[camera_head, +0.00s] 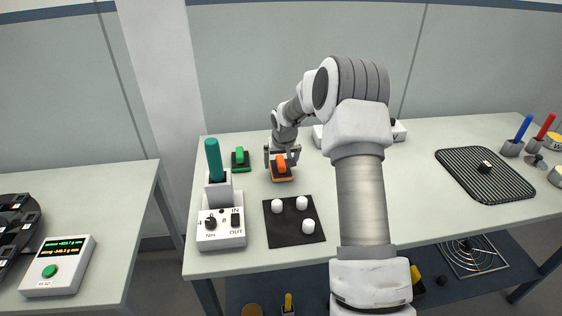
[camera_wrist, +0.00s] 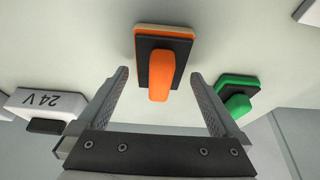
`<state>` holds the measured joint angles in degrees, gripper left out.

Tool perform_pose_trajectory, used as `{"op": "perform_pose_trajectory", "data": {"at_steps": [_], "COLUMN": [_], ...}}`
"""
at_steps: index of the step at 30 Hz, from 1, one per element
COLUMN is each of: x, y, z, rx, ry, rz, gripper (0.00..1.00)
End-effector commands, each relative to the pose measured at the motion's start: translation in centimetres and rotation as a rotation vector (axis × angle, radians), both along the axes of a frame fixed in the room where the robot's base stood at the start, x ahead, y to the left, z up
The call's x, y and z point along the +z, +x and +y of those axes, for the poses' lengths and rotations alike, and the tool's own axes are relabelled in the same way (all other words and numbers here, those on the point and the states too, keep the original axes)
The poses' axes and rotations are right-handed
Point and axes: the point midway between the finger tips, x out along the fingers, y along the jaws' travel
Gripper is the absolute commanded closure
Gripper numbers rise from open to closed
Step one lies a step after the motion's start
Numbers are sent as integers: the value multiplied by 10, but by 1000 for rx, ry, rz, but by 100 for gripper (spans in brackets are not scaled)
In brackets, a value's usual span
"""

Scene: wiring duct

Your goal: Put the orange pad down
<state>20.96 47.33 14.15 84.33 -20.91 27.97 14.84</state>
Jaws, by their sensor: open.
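The orange pad (camera_head: 281,168) rests flat on the table, just in front of my gripper in the head view. In the wrist view the orange pad (camera_wrist: 164,68) shows its dark base with an orange handle on top. My gripper (camera_head: 282,155) is open, and in the wrist view its two fingers (camera_wrist: 163,80) stand apart on either side of the handle, with gaps between. Nothing is held.
A green pad (camera_head: 240,158) lies to the left; it also shows in the wrist view (camera_wrist: 238,95). A dark mat (camera_head: 290,230) with white pieces, a white switch box (camera_head: 221,238) and a holder with a green-handled tool (camera_head: 214,160) stand nearby. Table room lies right of the orange pad.

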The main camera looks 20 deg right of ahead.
Motion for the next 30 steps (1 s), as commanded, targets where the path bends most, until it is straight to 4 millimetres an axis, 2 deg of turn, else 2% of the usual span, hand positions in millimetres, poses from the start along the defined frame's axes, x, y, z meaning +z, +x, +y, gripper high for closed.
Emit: {"op": "perform_pose_trajectory", "data": {"at_steps": [4, 8, 24, 30], "x": [-3, 13, 123, 149], "y": [0, -5, -49, -61], "z": [0, 0, 10, 13], "rx": [1, 0, 0, 0], "ry": [0, -2, -2, 0], "rz": [1, -3, -4, -2], "gripper": [0, 0, 0, 0]}}
